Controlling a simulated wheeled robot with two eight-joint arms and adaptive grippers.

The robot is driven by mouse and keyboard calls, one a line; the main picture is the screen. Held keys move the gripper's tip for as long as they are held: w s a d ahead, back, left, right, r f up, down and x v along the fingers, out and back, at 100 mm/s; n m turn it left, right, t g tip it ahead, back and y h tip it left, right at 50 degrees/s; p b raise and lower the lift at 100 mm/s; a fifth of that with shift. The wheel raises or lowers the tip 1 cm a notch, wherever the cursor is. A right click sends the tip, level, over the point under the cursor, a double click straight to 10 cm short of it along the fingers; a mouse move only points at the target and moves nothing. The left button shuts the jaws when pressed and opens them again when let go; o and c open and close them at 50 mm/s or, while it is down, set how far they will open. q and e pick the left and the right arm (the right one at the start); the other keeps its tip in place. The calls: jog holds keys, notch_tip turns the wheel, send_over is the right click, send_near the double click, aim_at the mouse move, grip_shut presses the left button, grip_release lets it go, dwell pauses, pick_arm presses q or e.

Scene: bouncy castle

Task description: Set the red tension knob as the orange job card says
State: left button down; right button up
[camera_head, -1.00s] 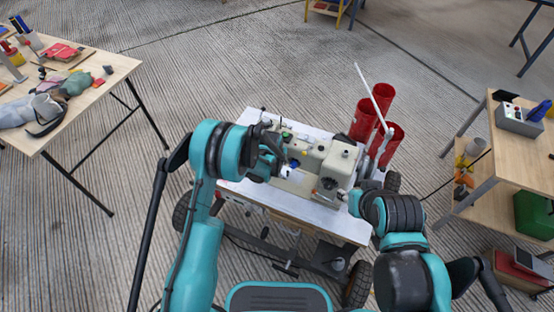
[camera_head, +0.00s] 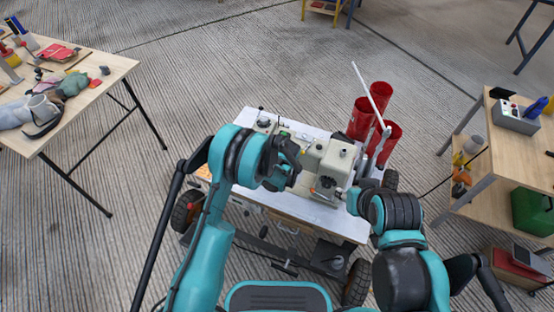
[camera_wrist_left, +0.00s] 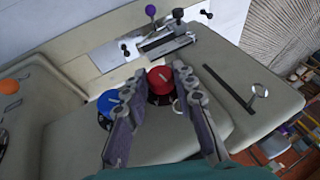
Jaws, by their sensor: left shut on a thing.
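The red tension knob (camera_wrist_left: 160,79) sits on the front of a cream sewing machine (camera_head: 334,161), with a light mark on its cap. My left gripper (camera_wrist_left: 157,84) is shut on the knob, one finger on each side; in the head view its arm (camera_head: 255,157) hides the knob. A blue knob (camera_wrist_left: 107,101) is just left of the red one, partly behind the left finger. My right gripper (camera_head: 346,196) is beside the machine's right end, its fingers too small to read. An orange patch (camera_head: 203,173) shows at the cart's left edge; I cannot tell whether it is the job card.
The machine stands on a white-topped wheeled cart (camera_head: 312,217). Several red cylinders (camera_head: 381,96) and a pale rod (camera_head: 370,95) rise behind it. A wooden table with tools (camera_head: 110,68) is at left, a shelf unit (camera_head: 480,175) at right.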

pick_arm(q)
jog(key=c, duration=1.2)
grip_release()
jog(key=shift+s+a+r+n+g+h+p, duration=0.2)
jog(key=shift+s+a+r+n+h, duration=0.45)
jog(key=shift+s+a+r, duration=2.7)
jog(key=shift+s+a+r+n+h+p, duration=0.45)
jog(key=shift+s+r, duration=0.75)
jog(key=shift+r, duration=4.75)
jog(key=shift+s+a+r+n+g+h+p, duration=0.1)
jog(key=shift+s+a+r+n+h, duration=0.65)
jog(key=shift+s+a+r, duration=2.55)
